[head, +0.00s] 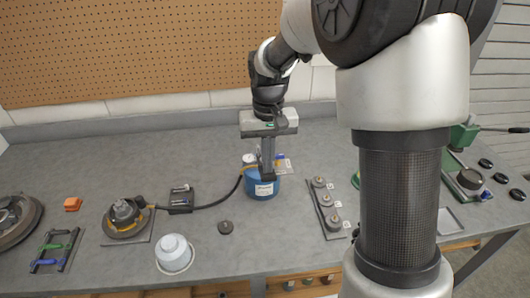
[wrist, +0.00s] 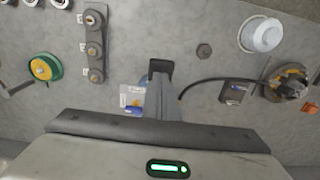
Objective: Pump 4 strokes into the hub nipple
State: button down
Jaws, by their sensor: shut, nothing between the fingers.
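The blue grease pump can (head: 262,190) stands on the bench in the middle of the head view. A dark hose (head: 212,203) runs from it to the left. The hose's yellowish end reaches the hub (head: 124,213), which has a yellow ring and sits on a grey plate; the hub is also at the right of the wrist view (wrist: 288,82). The nipple itself is too small to make out. My gripper (head: 267,176) is shut and empty, pointing down over the can. Its fingertips (wrist: 160,70) hide the can's top, so I cannot tell whether they touch it.
A small dark holder (head: 181,198) lies by the hose. A pegboard wall (head: 130,50) closes the back.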

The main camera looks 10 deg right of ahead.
notch_tip(320, 180, up, 7)
jog(key=p, duration=0.4)
jog(key=shift+w+p, duration=0.2)
jog(key=shift+p, duration=0.2)
dwell(0.4)
jog(key=s+d+r+t, duration=0.2)
jog(key=s+d+r, duration=0.1)
jog(key=s+r, duration=0.6)
jog(key=s+d+r+t, duration=0.2)
jog(key=s+r+t, duration=0.1)
jog(key=s, duration=0.9)
jog(key=shift+s+d+t, duration=0.2)
jog(key=shift+s+t, duration=0.1)
jog(key=shift+s, duration=0.05)
jog(key=shift+r, duration=0.15)
jog(key=shift+a, duration=0.2)
